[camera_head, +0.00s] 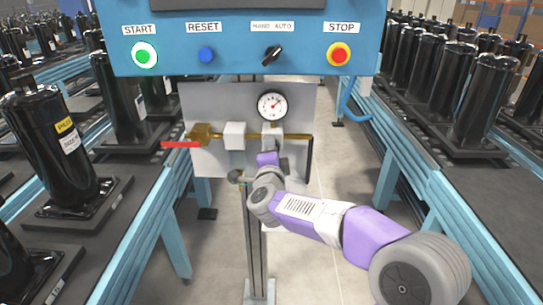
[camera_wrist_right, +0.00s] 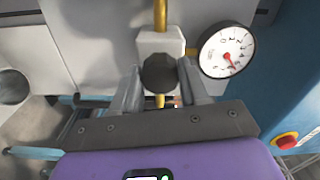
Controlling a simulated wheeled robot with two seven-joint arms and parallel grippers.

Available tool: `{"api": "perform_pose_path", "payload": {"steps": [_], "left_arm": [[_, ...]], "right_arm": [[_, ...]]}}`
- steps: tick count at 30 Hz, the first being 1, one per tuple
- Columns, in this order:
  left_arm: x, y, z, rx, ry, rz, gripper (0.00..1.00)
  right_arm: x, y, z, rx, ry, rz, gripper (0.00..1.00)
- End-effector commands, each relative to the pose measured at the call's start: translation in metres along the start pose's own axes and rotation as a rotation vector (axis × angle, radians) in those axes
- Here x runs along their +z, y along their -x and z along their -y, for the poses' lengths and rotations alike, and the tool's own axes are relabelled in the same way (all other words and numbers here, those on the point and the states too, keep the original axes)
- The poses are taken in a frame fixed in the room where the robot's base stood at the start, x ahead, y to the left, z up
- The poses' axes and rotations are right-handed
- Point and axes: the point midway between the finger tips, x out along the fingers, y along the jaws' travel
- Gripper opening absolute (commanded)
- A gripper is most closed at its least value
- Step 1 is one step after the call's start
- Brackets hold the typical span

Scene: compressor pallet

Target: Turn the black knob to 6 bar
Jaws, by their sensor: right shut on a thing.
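The black knob (camera_wrist_right: 158,73) sits under the white regulator block (camera_wrist_right: 160,42) on the brass pipe. My right gripper (camera_wrist_right: 160,80) is shut on it, with one finger on each side. In the head view my right gripper (camera_head: 270,158) is below the pipe and mostly hides the knob. The round white pressure gauge (camera_head: 272,105) stands just above the regulator; it also shows in the wrist view (camera_wrist_right: 227,50) with a red needle. Its figures are too small to read surely. My left gripper is out of view.
A grey backing plate (camera_head: 208,98) carries the pipe, a brass valve with a red lever (camera_head: 181,144) and a white block (camera_head: 235,135). A blue control panel (camera_head: 232,50) with buttons hangs above. Conveyors with black compressors (camera_head: 58,140) flank both sides.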

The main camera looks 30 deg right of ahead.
Motion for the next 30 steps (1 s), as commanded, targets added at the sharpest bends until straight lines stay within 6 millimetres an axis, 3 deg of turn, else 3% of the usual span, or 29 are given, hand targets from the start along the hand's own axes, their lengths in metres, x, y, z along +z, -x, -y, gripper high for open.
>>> {"api": "perform_pose_path", "payload": {"steps": [15,16,20,30], "left_arm": [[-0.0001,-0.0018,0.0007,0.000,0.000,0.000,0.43],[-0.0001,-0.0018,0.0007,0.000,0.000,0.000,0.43],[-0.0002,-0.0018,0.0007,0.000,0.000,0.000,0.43],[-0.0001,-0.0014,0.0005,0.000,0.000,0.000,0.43]], "right_arm": [[0.0013,0.0003,-0.0003,0.001,-0.017,0.003,0.14],[0.0013,0.0003,-0.0003,0.001,-0.017,0.003,0.47],[0.0010,0.0002,-0.0002,0.001,-0.017,0.003,0.67],[0.0005,0.0025,0.0005,0.000,-0.017,0.001,0.69]]}}
